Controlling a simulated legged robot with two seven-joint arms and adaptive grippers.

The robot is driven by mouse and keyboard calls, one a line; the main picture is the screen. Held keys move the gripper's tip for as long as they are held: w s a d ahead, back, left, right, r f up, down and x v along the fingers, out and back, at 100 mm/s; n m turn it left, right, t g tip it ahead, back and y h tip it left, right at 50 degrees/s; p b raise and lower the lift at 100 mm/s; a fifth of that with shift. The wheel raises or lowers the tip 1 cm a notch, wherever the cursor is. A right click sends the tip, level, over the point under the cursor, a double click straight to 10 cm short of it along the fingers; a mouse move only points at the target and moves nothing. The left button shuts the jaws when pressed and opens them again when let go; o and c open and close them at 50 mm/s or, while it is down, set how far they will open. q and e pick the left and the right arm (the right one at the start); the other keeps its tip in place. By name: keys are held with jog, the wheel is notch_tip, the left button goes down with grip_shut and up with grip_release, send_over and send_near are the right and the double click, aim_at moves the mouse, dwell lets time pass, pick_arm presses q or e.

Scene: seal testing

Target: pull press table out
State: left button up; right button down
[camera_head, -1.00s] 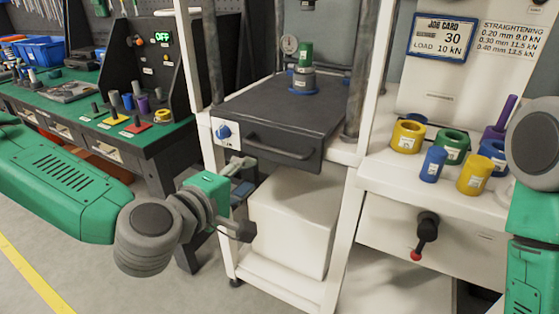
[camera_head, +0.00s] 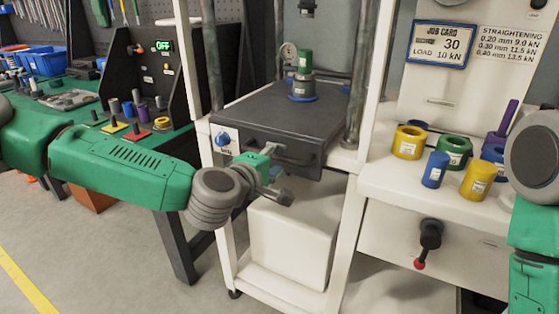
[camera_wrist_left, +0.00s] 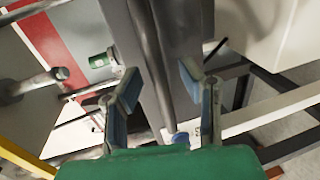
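The press table (camera_head: 262,112) is a dark grey slab in the white press frame, with a bar handle (camera_head: 296,161) across its front. My right gripper is out of view.
A blue knob (camera_head: 222,139) sits on the front left of the press. A white box (camera_head: 290,240) stands below the table. Yellow, green and blue rings and cylinders stand on the right shelf (camera_head: 385,183). A green-topped workbench (camera_head: 60,88) is at left. Floor in front is open.

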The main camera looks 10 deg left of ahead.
pick_arm(q)
jog(key=shift+w+d+f, duration=0.15)
jog(key=shift+w+d, duration=0.1)
jog(key=shift+w, duration=0.4)
grip_shut()
jog(key=shift+s+f, duration=0.1)
jog(key=shift+s, duration=0.05)
